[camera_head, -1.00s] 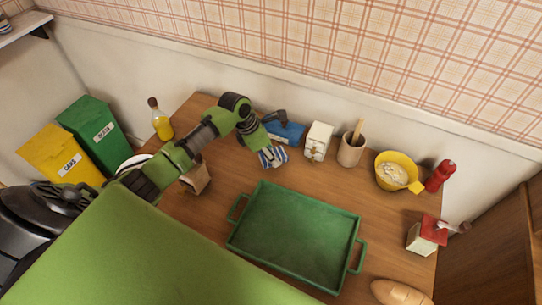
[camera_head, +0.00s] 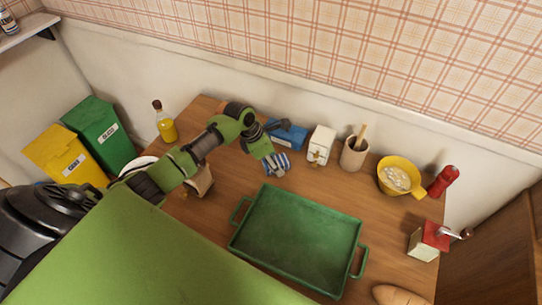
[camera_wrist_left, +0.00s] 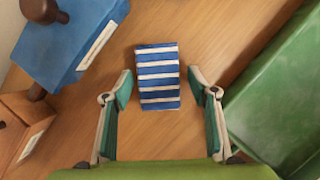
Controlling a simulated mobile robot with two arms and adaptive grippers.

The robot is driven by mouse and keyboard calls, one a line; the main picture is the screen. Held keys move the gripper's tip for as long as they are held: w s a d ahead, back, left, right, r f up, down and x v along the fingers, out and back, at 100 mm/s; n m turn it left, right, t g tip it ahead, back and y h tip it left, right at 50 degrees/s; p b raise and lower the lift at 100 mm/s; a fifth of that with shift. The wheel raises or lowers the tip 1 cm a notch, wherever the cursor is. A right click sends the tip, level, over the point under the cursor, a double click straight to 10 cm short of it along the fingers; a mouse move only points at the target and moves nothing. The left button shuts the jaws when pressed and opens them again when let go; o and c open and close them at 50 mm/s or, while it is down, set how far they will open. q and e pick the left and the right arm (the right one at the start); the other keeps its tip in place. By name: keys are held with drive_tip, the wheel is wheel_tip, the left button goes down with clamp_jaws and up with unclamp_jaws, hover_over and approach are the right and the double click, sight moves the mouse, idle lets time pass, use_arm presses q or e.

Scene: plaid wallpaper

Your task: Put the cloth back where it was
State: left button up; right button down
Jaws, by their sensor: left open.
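The blue and white striped cloth (camera_wrist_left: 158,77) lies folded on the wooden table. In the head view the cloth (camera_head: 278,164) is between the blue box and the green tray, partly hidden by my gripper. My left gripper (camera_wrist_left: 160,85) is open, with its two fingers on either side of the cloth's near part and a gap at each side. It also shows in the head view (camera_head: 270,160), above the cloth. Whether the fingers touch the table cannot be told. My right gripper is not in view.
A blue box (camera_head: 293,136) with a dark knob and a white box (camera_head: 319,145) stand behind the cloth. The green tray (camera_head: 297,278) lies in front. A cup (camera_head: 353,156), a yellow bowl (camera_head: 416,187) and a red bottle (camera_head: 443,180) stand right. A yellow bottle (camera_head: 166,127) stands left.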

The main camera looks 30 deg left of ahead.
use_arm(q)
drive_tip(key=v, duration=1.2)
